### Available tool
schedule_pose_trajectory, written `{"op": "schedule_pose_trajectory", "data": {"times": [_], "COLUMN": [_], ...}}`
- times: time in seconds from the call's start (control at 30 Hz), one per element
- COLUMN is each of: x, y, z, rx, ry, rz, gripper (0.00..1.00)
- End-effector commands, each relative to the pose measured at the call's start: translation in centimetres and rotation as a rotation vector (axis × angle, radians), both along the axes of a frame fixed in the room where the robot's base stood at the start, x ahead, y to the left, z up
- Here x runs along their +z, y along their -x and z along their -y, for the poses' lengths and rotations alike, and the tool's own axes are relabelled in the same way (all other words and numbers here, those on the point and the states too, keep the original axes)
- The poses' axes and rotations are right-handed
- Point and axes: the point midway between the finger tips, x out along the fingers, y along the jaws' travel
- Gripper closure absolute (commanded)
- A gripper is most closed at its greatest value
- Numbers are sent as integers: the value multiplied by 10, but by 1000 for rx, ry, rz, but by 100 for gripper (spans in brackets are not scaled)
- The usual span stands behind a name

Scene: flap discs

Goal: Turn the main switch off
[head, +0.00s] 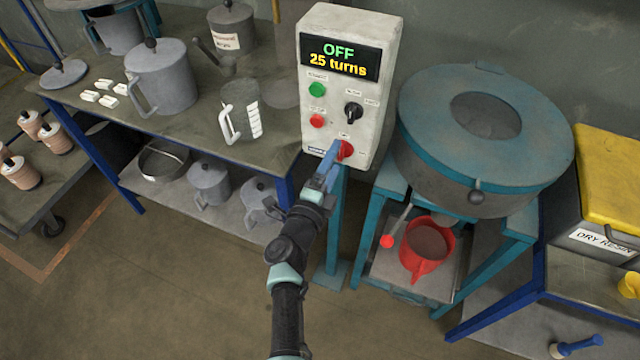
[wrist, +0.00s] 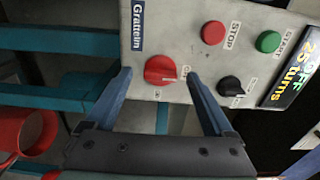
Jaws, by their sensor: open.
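The control box (head: 385,105) stands upright on a teal post, and its display (head: 340,57) reads "OFF" and "25 turns". The red rotary main switch (wrist: 161,70) is low on its front panel; it also shows in the head view (head: 346,149), partly covered by my gripper. My gripper (wrist: 158,80) is open, with its blue fingers on either side of the red switch in the wrist view. I cannot tell whether the fingers touch it. In the head view my gripper (head: 334,150) reaches up to the panel's lower edge.
Above the switch are a red stop button (wrist: 213,33), a green start button (wrist: 268,41) and a black selector (wrist: 231,86). A round teal-lidded machine (head: 540,130) stands close on the right, with a red jug (head: 412,262) below. A workbench (head: 190,118) with cans is left.

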Motion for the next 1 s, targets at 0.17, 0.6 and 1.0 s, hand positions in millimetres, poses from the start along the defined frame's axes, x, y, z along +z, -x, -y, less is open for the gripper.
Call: {"op": "schedule_pose_trajectory", "data": {"times": [0.17,0.6,1.0], "x": [3,1,0], "y": [36,102,107], "z": [-12,-33,-34], "rx": [5,2,0], "ry": [3,2,2], "rz": [-4,-1,-2], "gripper": [12,12,12]}}
